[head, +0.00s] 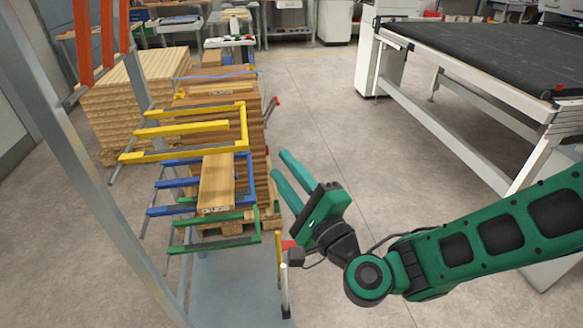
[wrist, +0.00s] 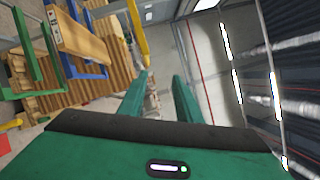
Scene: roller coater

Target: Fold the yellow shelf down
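The yellow shelf (head: 244,125) is a frame of yellow bars standing out roughly level from a grey metal rack, left of centre in the head view. No board shows on it. A yellow bar, apparently part of it, shows at the top of the wrist view (wrist: 138,32). My gripper (head: 279,163) is open and empty, its two green fingers apart. It is right of the yellow shelf's outer end and looks slightly lower, with no contact visible. The fingers also show apart in the wrist view (wrist: 161,80).
Below the yellow shelf, a blue shelf (head: 251,180) carries a wooden board (head: 216,183); a green shelf (head: 215,244) is lowest. Orange shelf bars (head: 82,42) stand upright above. Stacked timber (head: 262,140) lies behind. A dark-topped machine table (head: 490,50) stands right; floor between is clear.

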